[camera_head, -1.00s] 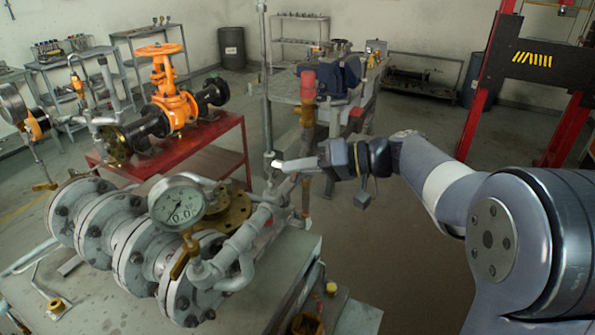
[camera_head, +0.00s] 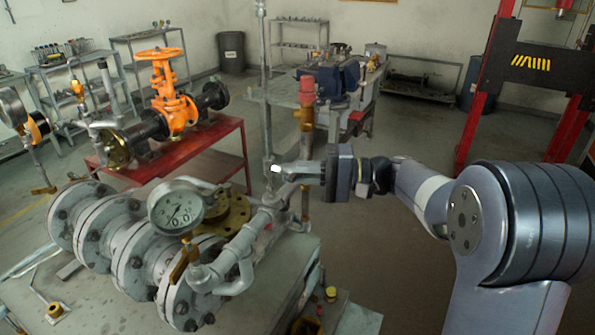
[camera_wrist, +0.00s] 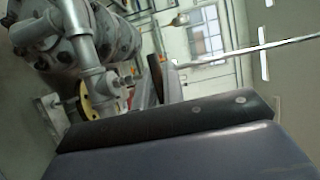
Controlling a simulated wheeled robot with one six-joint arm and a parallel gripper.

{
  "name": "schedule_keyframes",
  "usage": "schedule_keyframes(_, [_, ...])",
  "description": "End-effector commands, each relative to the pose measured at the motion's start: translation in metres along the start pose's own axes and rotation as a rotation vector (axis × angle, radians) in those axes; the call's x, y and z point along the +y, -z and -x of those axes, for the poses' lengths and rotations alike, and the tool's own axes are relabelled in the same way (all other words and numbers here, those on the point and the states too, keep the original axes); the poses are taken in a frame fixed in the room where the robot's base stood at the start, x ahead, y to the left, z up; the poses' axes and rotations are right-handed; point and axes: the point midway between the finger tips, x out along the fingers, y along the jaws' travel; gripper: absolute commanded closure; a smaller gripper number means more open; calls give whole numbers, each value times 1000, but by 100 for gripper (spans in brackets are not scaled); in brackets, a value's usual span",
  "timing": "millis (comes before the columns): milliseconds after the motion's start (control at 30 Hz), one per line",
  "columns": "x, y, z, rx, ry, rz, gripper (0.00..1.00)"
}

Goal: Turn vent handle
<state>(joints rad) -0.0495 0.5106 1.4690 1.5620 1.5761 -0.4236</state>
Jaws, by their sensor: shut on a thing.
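My gripper (camera_head: 284,170) reaches in from the right in the head view, its fingers level and pointing left. Its fingertips are closed at the valve fitting on the far end of the grey pipe (camera_head: 245,237), just in front of the upright post. The vent handle is between the fingers and mostly hidden by them, so its angle cannot be told. In the wrist view, the gripper fingers (camera_wrist: 160,78) are beside the grey pipework (camera_wrist: 92,50), and the handle is not clearly visible.
A pressure gauge (camera_head: 177,206) and a flanged grey pipe (camera_head: 125,240) stand left of my gripper. A thin post (camera_head: 266,95) and a red-capped brass valve (camera_head: 306,100) stand close behind it. An orange gate valve (camera_head: 172,95) is on a red table further back. Floor at right is clear.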

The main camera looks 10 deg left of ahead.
Motion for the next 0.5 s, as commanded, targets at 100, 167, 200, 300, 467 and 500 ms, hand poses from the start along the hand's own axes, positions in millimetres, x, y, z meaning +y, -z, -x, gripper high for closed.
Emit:
schedule_keyframes(100, [0,0,0,1,8,-19,100])
schedule_keyframes(167, [0,0,0,2,10,-25,100])
schedule_keyframes(200, [0,0,0,2,11,-28,100])
schedule_keyframes(300, [0,0,0,2,13,-31,100])
schedule_keyframes(467, [0,0,0,2,13,-31,100])
schedule_keyframes(500, [0,0,0,2,13,-31,100])
